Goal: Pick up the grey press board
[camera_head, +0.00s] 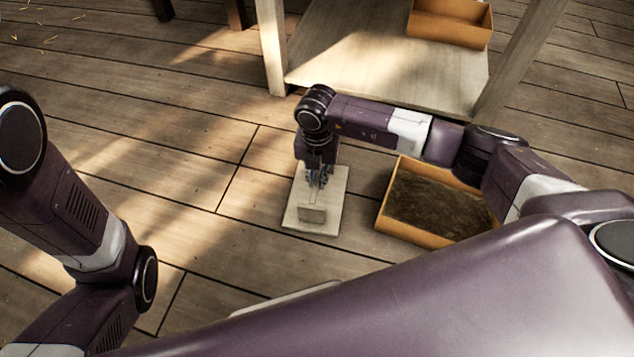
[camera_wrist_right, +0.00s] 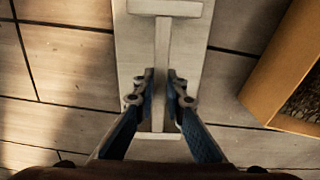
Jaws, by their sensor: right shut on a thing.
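The grey press board (camera_head: 331,213) is a flat pale rectangular plate with a narrow upright rib along its middle and a small block at the near end. It appears flat at floor level; I cannot tell whether it touches the floor. It also shows in the right wrist view (camera_wrist_right: 196,58), with the rib (camera_wrist_right: 162,50) running between the fingers. My right gripper (camera_wrist_right: 161,84) points down over the board and is shut on this rib. In the head view the right gripper (camera_head: 318,176) is partly hidden by its wrist. My left gripper is out of view; only left arm links show.
An orange-brown box (camera_head: 382,222) filled with dark soil stands on the floor right of the board. A pale wooden stand (camera_head: 370,75) with a low shelf is behind, holding another orange-brown box (camera_head: 450,28). The plank floor (camera_head: 150,165) left of the board is clear.

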